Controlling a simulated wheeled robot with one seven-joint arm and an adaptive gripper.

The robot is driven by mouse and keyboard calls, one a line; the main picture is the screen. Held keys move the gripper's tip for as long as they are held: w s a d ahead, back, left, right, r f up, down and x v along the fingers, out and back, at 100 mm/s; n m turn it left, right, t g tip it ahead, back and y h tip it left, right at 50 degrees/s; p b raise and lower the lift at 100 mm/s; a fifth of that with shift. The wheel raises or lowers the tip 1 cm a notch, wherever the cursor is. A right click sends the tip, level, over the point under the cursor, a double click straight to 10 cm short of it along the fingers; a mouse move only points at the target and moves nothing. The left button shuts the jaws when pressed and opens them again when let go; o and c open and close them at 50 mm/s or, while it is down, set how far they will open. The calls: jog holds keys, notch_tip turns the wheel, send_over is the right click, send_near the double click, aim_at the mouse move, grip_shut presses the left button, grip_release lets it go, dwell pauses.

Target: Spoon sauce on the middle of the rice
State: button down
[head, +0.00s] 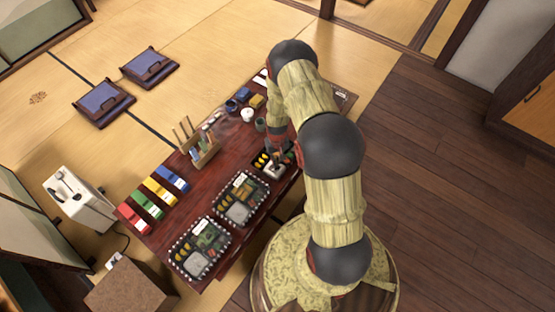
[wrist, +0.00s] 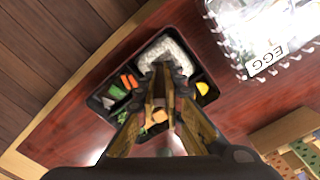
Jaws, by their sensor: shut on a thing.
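A black compartment box (wrist: 110,126) lies under my gripper, and in the head view the box (head: 257,168) is on the dark red table. White rice (wrist: 165,48) fills its far compartment in the wrist view. Carrot pieces, greens and a yellow piece fill other compartments. My gripper (wrist: 163,75) points down over the box, its fingertips at the near edge of the rice. It is shut on a slim thing, likely a spoon, mostly hidden between the fingers. I cannot make out its bowl or any sauce on the rice. In the head view my gripper (head: 279,147) is partly covered by the arm.
Two filled boxes (head: 238,211) (head: 180,256) stand to the left on the table. A clear-covered box with an EGG label (wrist: 267,58) is close by in the wrist view. A wooden holder (head: 205,152), coloured packs (head: 151,198) and small cups stand along the far side.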

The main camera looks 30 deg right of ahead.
jog(key=shift+s+a, duration=0.15)
jog(key=shift+a, duration=0.3)
jog(key=shift+s+a, duration=0.1)
jog(key=shift+a, duration=0.05)
jog(key=shift+s+a, duration=0.2)
jog(key=shift+a, duration=0.25)
jog(key=shift+a, duration=0.1)
jog(key=shift+s+a+p, duration=0.15)
jog(key=shift+a+p, duration=0.2)
jog(key=shift+a, duration=0.2)
dwell(0.3)
notch_tip(320, 180, up, 7)
jog(key=p, duration=0.4)
jog(key=shift+p, duration=0.35)
